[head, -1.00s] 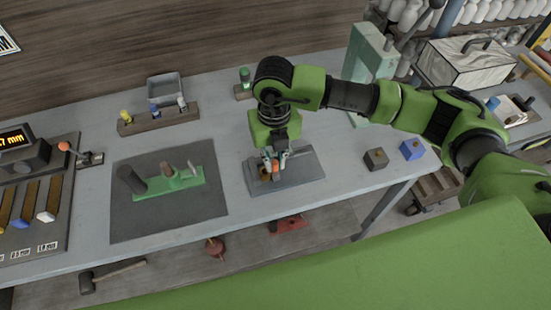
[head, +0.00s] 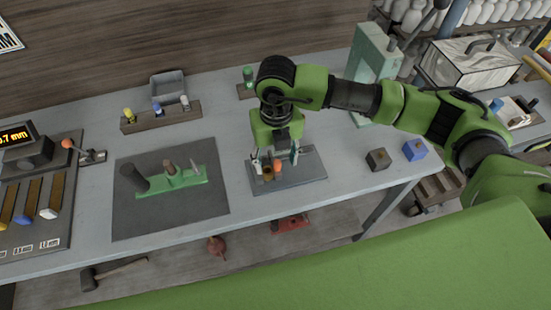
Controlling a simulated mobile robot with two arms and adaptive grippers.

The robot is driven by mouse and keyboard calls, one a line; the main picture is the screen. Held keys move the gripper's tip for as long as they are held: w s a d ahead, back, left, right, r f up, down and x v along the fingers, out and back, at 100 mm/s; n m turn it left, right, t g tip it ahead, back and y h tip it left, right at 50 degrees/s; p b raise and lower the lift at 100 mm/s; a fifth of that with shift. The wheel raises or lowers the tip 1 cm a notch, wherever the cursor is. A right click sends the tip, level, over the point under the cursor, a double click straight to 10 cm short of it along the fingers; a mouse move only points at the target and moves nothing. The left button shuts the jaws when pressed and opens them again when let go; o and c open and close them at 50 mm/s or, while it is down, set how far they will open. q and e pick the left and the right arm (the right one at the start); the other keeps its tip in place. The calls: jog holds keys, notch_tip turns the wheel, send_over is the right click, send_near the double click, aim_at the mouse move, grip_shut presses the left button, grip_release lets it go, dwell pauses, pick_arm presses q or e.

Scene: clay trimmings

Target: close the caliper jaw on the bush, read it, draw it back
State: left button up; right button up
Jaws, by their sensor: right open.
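The caliper stands on a dark grey plate (head: 309,178) near the table's front edge. A brass-coloured bush (head: 268,174) sits on the plate, with an orange knob (head: 278,166) just right of it, presumably on the caliper jaw. My right gripper (head: 275,163) points down over them, fingers spread to either side of the knob and apart from it. The gripper partly hides the caliper, so I cannot tell whether the jaw touches the bush. A display (head: 14,135) at the left edge shows orange digits ending in ".7 mm". My left gripper is out of view.
A green fixture (head: 185,182) with several posts stands on a dark mat (head: 206,213) left of the caliper. A dark block (head: 378,159) and a blue block (head: 413,150) lie to the right. An orange-knobbed lever (head: 68,144) stands beside the display.

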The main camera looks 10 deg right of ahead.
jog(key=shift+r+p, duration=2)
jog(key=shift+r, duration=2.05)
